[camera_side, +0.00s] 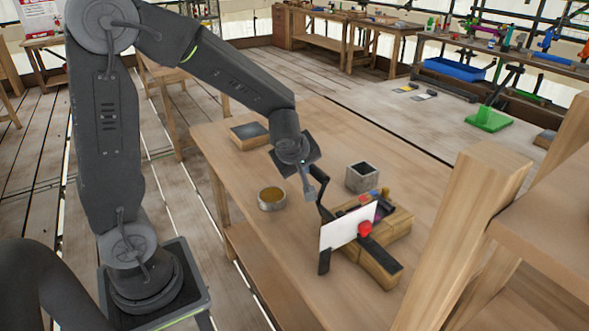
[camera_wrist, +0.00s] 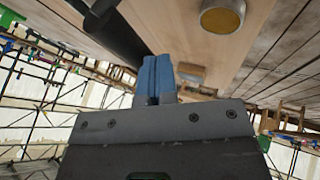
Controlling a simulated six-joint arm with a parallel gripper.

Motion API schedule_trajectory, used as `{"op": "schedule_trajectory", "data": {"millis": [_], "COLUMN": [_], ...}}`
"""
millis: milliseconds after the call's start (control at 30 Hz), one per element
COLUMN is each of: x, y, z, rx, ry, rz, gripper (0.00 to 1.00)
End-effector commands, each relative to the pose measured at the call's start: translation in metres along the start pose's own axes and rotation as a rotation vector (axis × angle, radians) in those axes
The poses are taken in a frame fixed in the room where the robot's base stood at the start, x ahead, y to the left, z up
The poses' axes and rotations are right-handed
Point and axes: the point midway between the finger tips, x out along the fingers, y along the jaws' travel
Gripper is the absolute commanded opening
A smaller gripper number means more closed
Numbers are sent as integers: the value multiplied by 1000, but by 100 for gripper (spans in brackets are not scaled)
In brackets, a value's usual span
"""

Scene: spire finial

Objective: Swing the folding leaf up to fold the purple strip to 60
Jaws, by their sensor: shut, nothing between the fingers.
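A bending fixture (camera_side: 382,268) of wooden blocks with dark bars stands at the table's right end. A white panel (camera_side: 338,232) stands upright across its near side, with a red knob (camera_side: 365,229) at its lower right. A small purple patch, apparently the purple strip (camera_side: 368,212), shows just behind the panel; most of it is hidden. A dark upright lever (camera_side: 321,194) rises at the left; I cannot tell which bar is the folding leaf. My gripper (camera_side: 310,196) is shut and empty beside the lever's upper part. Its blue fingers (camera_wrist: 157,78) are together in the wrist view, near a dark bar (camera_wrist: 112,32).
A round tin (camera_side: 271,198) stands left of my gripper and also shows in the wrist view (camera_wrist: 222,17). A grey square cup (camera_side: 362,178) stands behind the fixture. A dark-topped block (camera_side: 249,134) lies at the far left. A wooden post (camera_side: 455,235) stands at the right.

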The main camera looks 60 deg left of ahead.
Motion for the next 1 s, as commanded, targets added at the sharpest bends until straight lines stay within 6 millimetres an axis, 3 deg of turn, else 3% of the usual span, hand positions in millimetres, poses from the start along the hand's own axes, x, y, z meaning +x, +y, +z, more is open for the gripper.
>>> {"op": "schedule_trajectory", "data": {"millis": [267, 467, 600, 800, 1000], "x": [-1, -14, -34, -79, -112], "y": [-1, -16, -30, -23, -18], "z": [0, -2, -5, -6, -6], "rx": [0, -1, -2, 0, 0], "ry": [0, 0, 2, 0, 0], "rz": [1, 2, 7, 9, 5], "gripper": [0, 0, 0, 0, 0]}}
